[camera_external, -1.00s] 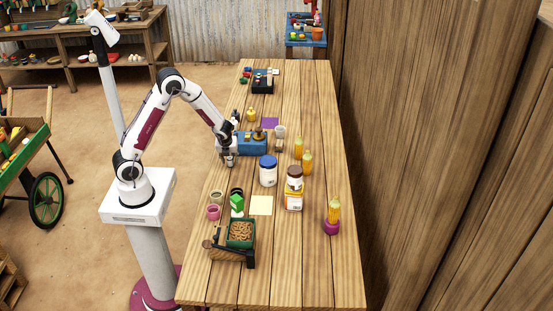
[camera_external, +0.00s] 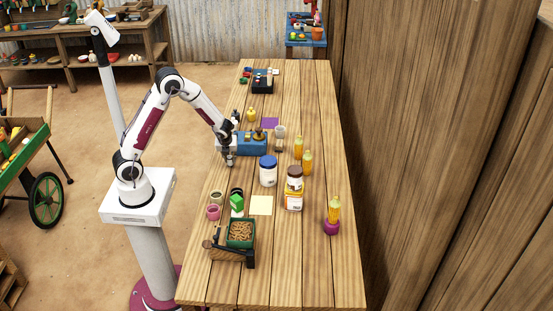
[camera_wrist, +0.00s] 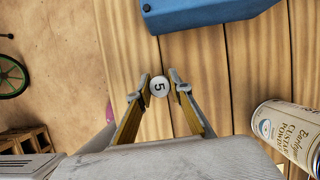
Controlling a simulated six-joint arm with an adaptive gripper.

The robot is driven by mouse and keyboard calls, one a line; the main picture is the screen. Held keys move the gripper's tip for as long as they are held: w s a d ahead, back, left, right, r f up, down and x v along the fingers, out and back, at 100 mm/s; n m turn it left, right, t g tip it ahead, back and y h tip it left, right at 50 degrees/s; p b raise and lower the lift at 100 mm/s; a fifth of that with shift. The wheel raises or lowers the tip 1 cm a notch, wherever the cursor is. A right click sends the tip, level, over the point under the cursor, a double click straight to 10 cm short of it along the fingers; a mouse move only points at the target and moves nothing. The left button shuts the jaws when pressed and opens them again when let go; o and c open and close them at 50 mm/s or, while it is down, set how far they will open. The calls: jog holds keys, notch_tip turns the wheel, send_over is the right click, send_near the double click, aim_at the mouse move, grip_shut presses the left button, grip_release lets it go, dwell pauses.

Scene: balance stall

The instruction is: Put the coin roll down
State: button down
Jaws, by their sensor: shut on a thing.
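The coin roll (camera_wrist: 159,87) shows in the wrist view as a small pale round end marked "5". My gripper (camera_wrist: 160,88) is shut on it, one fingertip on each side. In the external view my gripper (camera_external: 229,161) is low over the left edge of the wooden table, just in front of the blue balance. The roll is too small to make out there. I cannot tell whether its lower end touches the table.
The blue balance (camera_external: 253,145) stands close behind my gripper; its body (camera_wrist: 205,8) tops the wrist view. A custard powder tin (camera_wrist: 288,133) is at right. A blue-lidded jar (camera_external: 268,172) stands to the right. A cream card (camera_external: 261,205) lies nearer, beside a green box (camera_external: 237,203).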

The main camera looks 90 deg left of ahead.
aim_at(230, 157)
jog(key=shift+r, duration=4.75)
jog(key=shift+r, duration=0.1)
